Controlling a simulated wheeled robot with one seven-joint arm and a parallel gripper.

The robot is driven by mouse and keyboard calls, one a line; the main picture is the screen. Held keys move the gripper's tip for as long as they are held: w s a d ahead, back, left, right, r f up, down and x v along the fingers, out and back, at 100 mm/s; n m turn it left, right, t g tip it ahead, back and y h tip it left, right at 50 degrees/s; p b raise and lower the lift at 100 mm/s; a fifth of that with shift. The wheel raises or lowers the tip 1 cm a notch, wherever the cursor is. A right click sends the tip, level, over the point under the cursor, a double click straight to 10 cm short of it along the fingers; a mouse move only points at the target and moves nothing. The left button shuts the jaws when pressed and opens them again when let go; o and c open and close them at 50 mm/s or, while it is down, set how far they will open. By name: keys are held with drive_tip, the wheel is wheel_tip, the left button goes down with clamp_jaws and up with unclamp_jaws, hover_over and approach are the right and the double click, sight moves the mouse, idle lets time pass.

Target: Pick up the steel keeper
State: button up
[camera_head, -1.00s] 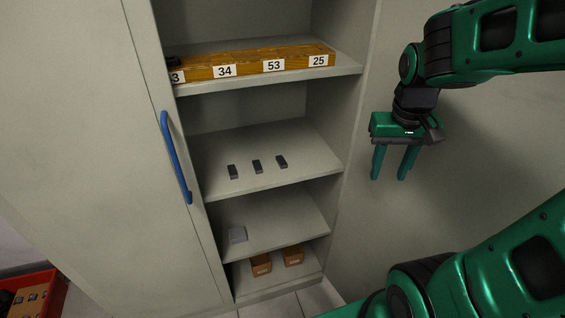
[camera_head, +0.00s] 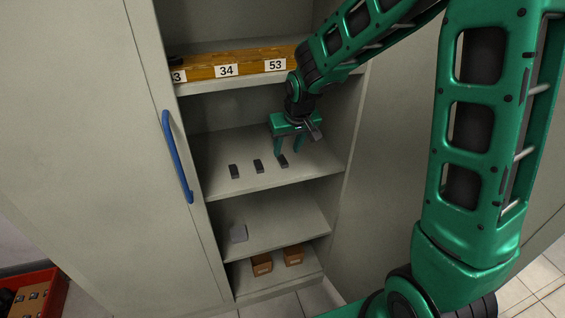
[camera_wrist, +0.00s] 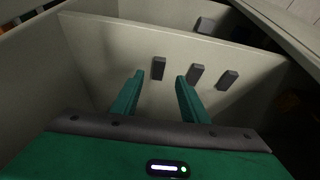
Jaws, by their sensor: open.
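Three small dark grey blocks stand in a row on the middle shelf: a left one (camera_head: 233,171), a middle one (camera_head: 258,166) and a right one (camera_head: 283,161). They look alike, and I cannot tell which is the steel keeper. My gripper (camera_head: 289,150) is open and empty, its fingers pointing down over the shelf near the right block. In the wrist view, my gripper (camera_wrist: 160,76) has that same block (camera_wrist: 158,68) showing between its fingertips, apparently beyond them. The other two blocks (camera_wrist: 196,73) (camera_wrist: 227,80) show to the right of the fingers.
The middle shelf (camera_head: 225,150) is otherwise clear. Above it, a wooden strip with number labels (camera_head: 240,69) lies on the upper shelf. A light grey block (camera_head: 238,233) is on the lower shelf, with brown boxes (camera_head: 262,264) below. A cabinet door with a blue handle (camera_head: 177,157) stands left.

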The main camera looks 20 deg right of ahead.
sight(283, 161)
drive_tip(key=shift+x, duration=3.55)
drive_tip(key=shift+w+d, duration=0.1)
drive_tip(key=shift+w, duration=0.05)
drive_tip(key=shift+r, duration=0.1)
clamp_jaws()
